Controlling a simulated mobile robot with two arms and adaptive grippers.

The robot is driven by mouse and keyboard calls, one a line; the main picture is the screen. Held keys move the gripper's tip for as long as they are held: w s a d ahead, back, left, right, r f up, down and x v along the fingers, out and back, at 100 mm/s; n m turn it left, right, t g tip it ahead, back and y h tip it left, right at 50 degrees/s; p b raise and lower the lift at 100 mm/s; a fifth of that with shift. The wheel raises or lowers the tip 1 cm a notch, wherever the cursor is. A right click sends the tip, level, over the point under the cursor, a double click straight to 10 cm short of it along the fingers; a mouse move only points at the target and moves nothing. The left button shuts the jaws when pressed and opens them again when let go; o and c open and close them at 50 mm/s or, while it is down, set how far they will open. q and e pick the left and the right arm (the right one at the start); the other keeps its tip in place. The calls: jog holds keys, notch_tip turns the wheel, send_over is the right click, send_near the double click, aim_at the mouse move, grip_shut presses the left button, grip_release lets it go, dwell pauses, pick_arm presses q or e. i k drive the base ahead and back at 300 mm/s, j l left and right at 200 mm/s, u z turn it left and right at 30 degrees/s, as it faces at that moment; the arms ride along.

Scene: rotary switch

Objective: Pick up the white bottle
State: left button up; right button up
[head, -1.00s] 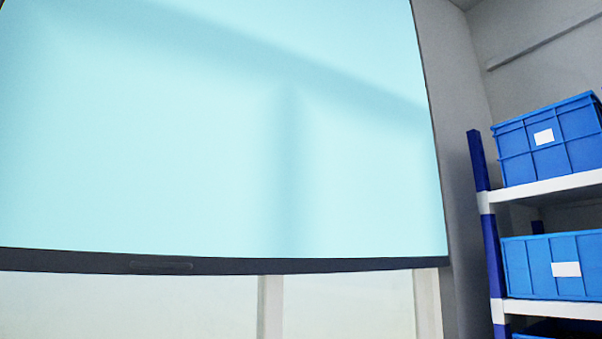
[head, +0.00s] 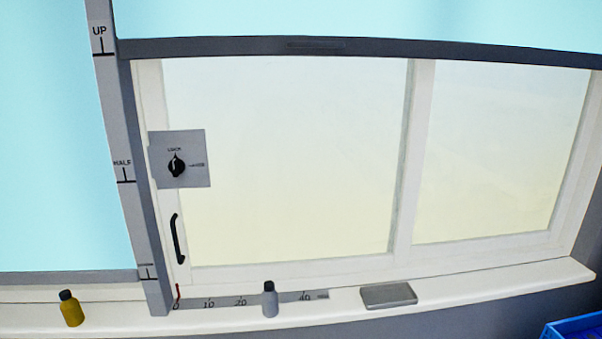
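A small pale grey bottle with a dark cap (head: 270,302) stands upright on the window sill, on or just beside the ruler strip. Its body looks grey, and I cannot tell if it is the white bottle. No clearly white bottle shows. A yellow bottle with a black cap (head: 72,312) stands farther left on the sill. Neither of my grippers is in view.
The white sill (head: 475,288) holds a ruler strip (head: 218,303) and a flat grey tray (head: 388,295). Above are a rotary switch (head: 177,167) on a grey plate, a black handle (head: 177,240) and the window frame. A blue crate (head: 575,330) is at lower right.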

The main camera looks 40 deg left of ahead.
aim_at(270, 296)
jog(key=u, duration=1.55)
